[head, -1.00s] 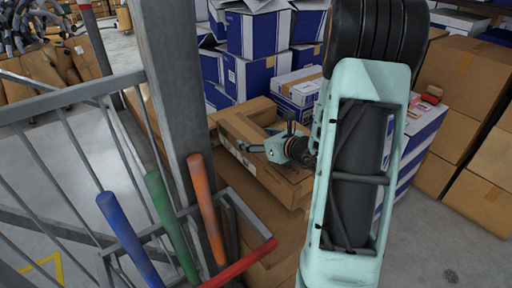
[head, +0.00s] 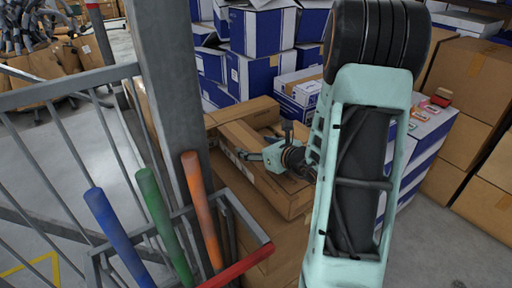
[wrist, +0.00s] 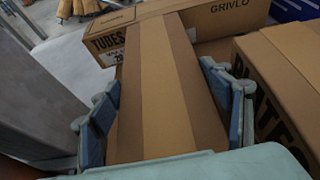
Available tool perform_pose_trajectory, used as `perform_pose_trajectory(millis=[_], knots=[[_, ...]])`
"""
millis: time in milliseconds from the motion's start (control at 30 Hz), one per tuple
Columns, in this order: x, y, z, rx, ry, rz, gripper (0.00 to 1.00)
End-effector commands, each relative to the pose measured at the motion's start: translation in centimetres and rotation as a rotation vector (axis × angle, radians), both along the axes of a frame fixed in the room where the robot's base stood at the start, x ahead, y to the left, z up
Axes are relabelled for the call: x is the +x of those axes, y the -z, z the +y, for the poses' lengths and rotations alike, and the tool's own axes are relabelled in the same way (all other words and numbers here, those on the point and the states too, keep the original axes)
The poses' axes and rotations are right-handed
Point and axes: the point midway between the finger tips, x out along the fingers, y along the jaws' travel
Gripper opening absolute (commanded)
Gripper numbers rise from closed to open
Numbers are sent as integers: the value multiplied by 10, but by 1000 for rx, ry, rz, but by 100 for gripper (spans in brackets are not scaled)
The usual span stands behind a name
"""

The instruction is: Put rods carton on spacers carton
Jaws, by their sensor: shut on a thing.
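My gripper (wrist: 162,85) is shut on a long brown carton with a tan tape strip (wrist: 160,75), one blue-padded finger along each side. No name shows on this carton's visible faces, so I cannot confirm it is the rods carton. In the head view my gripper (head: 268,156) is low over the brown cartons behind the grey post, partly hidden by my arm. A carton marked TUBES (wrist: 110,40) lies just beyond the held one. Another carton (wrist: 285,80), its lettering only partly readable, stands to the right. I cannot tell which carton is the spacers carton.
A grey post (head: 172,90) and railing stand left of the cartons. A rack with blue (head: 120,235), green and orange tubes is in front. Blue-and-white boxes (head: 255,75) are stacked behind. Brown cartons (head: 465,75) are stacked at right. Grey floor shows at lower right.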

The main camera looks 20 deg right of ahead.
Motion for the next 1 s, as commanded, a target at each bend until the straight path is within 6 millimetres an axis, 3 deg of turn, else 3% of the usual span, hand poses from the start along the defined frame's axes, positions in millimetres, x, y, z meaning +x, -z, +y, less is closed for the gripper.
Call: perform_pose_trajectory(millis=[133, 167, 300, 667, 767, 1000], knots=[[1, 0, 0, -1, -1, -6, 14], [0, 2, 0, 0, 0, 0, 74], [0, 2, 0, 0, 0, 0, 89], [0, -1, 0, 0, 0, 0, 89], [-10, -6, -3, 0, 1, 0, 89], [-57, -27, -12, -1, 4, 0, 89]])
